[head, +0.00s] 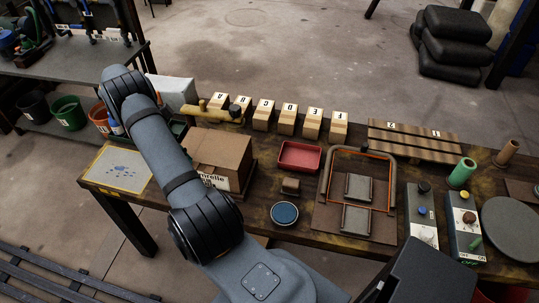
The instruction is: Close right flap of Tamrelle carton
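The brown Tamrelle carton (232,150) stands on the wooden bench, left of the middle in the head view. A white label, partly covered, shows on its near side with the letters "relle". My arm crosses in front of the carton's left part and hides it. The visible top looks mostly flat, with edges or seams across it. I cannot tell clearly how each flap lies. My arm reaches up and to the left past the carton. Its far end is hidden behind its own links, and my gripper does not show.
A red tray (300,156), a blue round dish (285,213) and a small brown block (291,186) lie right of the carton. Lettered wooden blocks (288,119) line the back edge. A yellowish valve-like piece (208,112) is behind the carton. A pale sheet (121,168) lies left.

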